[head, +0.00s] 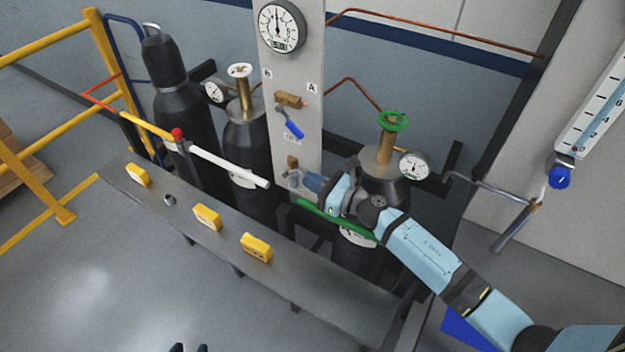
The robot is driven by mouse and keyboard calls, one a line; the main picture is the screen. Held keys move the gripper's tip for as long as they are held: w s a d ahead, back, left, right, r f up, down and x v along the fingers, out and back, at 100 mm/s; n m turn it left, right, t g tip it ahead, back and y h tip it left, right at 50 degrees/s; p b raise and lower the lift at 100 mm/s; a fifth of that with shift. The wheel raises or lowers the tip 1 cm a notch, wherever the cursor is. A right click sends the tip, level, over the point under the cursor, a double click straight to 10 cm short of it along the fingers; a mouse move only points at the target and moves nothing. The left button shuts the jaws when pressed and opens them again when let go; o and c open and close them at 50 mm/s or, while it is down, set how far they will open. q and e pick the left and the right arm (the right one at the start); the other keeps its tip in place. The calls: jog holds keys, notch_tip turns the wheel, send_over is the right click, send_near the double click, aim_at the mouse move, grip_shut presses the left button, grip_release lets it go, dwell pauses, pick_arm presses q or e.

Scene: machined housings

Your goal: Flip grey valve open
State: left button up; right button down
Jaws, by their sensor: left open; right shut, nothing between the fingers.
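The grey valve (292,162) is on the lower part of the pale panel; its brass body shows. Its grey handle is hard to tell apart from the grey fingers in front of it. My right gripper (295,182) is shut with nothing held, right at the valve just below the brass body; I cannot tell whether it touches the handle. My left gripper (190,348) shows only as two dark, spread fingertips at the bottom edge, open and far from the valve.
A blue-handled brass valve (290,102) sits higher on the panel (291,60), under a round gauge (281,27). Dark gas cylinders (180,100) stand around the panel. A grey bench (205,238) with yellow blocks lies in front. A white-and-yellow bar (225,168) crosses left of the valve.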

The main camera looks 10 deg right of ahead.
jog(key=shift+w+a+r, duration=0.15)
jog(key=shift+w+r, duration=0.05)
jog(key=shift+r, duration=0.45)
jog(key=shift+w+a+r, duration=0.65)
jog(key=shift+r, duration=0.25)
jog(key=shift+w+a+r, duration=0.6)
jog(key=shift+a+r, duration=0.05)
jog(key=shift+r, duration=0.25)
jog(key=shift+w+r, duration=0.1)
